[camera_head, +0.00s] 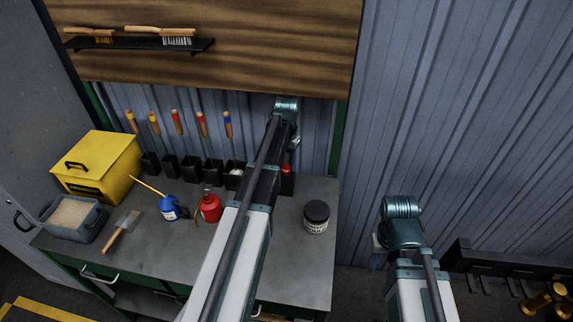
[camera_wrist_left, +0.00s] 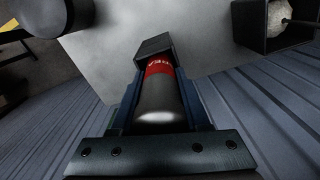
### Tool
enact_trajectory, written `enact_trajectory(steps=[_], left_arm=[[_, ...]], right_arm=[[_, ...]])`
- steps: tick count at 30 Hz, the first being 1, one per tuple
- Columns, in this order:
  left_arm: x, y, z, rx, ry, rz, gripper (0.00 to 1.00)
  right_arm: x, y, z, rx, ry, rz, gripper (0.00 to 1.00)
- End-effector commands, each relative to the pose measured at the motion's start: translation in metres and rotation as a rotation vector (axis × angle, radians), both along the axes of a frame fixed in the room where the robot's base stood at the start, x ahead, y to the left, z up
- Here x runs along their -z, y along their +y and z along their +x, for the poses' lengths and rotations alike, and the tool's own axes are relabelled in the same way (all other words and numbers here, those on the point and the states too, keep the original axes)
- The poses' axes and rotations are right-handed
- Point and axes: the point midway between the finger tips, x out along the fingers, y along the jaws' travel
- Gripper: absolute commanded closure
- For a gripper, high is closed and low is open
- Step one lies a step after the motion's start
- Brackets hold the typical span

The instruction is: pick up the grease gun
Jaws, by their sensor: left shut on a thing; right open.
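The grease gun (camera_wrist_left: 160,97) is a grey cylinder with a red lettered band in the left wrist view. It lies between the two fingers of my left gripper (camera_wrist_left: 160,100), which is shut on it. Its far end meets a small black holder (camera_wrist_left: 152,47); I cannot tell how deep it sits. In the head view a red part of the gun (camera_head: 286,169) shows above the holder (camera_head: 287,185), below my left wrist; my left arm partly covers this area. My right gripper (camera_head: 402,210) is open and empty at the lower right, its fingers hard to make out.
The grey workbench (camera_head: 150,248) holds a yellow box (camera_head: 100,165), a grey bin (camera_head: 96,222), a brush (camera_head: 122,230), a blue oil can (camera_head: 170,208), a red can (camera_head: 209,206) and a dark-lidded jar (camera_head: 315,218). Black holders (camera_head: 190,168) line the back.

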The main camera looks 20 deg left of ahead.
Motion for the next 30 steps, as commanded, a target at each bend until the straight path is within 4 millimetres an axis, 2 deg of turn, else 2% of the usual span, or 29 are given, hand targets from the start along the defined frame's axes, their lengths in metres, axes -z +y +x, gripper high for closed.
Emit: enact_trajectory(steps=[17, 23, 30], left_arm=[[-0.008, 0.000, 0.000, 0.000, 0.000, 0.000, 1.00], [-0.021, 0.000, 0.000, 0.000, 0.000, 0.000, 1.00], [-0.047, 0.000, 0.000, 0.000, 0.000, 0.000, 1.00]], right_arm=[[-0.008, 0.000, 0.000, 0.001, 0.000, 0.000, 0.50], [-0.021, 0.000, 0.000, 0.004, 0.000, 0.001, 0.50], [-0.047, 0.000, 0.000, 0.009, 0.000, 0.002, 0.50]])
